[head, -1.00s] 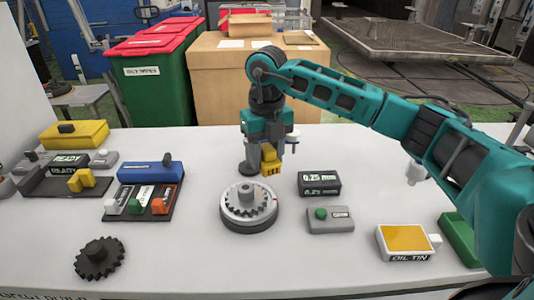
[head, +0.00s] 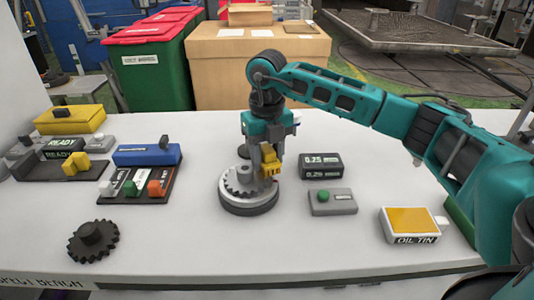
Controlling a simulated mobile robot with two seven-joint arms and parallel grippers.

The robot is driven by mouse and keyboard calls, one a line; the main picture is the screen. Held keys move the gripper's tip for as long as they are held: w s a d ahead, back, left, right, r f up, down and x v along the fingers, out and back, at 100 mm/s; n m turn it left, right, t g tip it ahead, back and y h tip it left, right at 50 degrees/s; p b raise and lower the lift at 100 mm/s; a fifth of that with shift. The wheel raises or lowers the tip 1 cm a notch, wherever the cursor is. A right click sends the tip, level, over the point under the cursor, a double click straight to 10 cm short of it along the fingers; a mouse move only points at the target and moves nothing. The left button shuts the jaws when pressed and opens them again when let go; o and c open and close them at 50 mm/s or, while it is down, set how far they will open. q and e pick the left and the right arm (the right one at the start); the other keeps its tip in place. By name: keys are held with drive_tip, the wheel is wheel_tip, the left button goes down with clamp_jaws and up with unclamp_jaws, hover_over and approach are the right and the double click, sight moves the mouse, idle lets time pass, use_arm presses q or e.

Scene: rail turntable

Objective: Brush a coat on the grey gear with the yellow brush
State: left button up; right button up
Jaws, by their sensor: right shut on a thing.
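The grey gear (head: 238,190) lies flat on a round turntable (head: 249,208) in the middle of the bench, its hub pointing up. My right gripper (head: 269,152) points down and is shut on the yellow brush (head: 271,166). The brush is at the back right edge of the gear and partly covers it in the picture. I cannot tell whether the bristles touch the gear. My left gripper is out of view.
A dark gear (head: 93,241) lies at the front left. Left are a blue block (head: 147,155), a switch panel (head: 138,186) and a yellow block (head: 69,120). Right are a 0.25 mm display (head: 321,165), a green-button box (head: 333,201) and the oil tin (head: 409,224).

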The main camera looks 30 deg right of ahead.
drive_tip(key=shift+f+b, duration=0.35)
drive_tip(key=shift+f, duration=0.25)
idle(0.7)
drive_tip(key=shift+a, duration=0.55)
idle(0.3)
drive_tip(key=shift+d, duration=0.4)
idle(0.3)
drive_tip(key=shift+a, duration=0.4)
idle(0.4)
drive_tip(key=shift+d+p, duration=0.3)
drive_tip(key=shift+d, duration=0.1)
drive_tip(key=shift+a, duration=0.4)
idle(0.6)
drive_tip(key=shift+d, duration=0.35)
idle(0.5)
drive_tip(key=shift+a, duration=0.35)
drive_tip(key=shift+d+p, duration=0.35)
drive_tip(key=shift+d, duration=0.05)
idle(0.5)
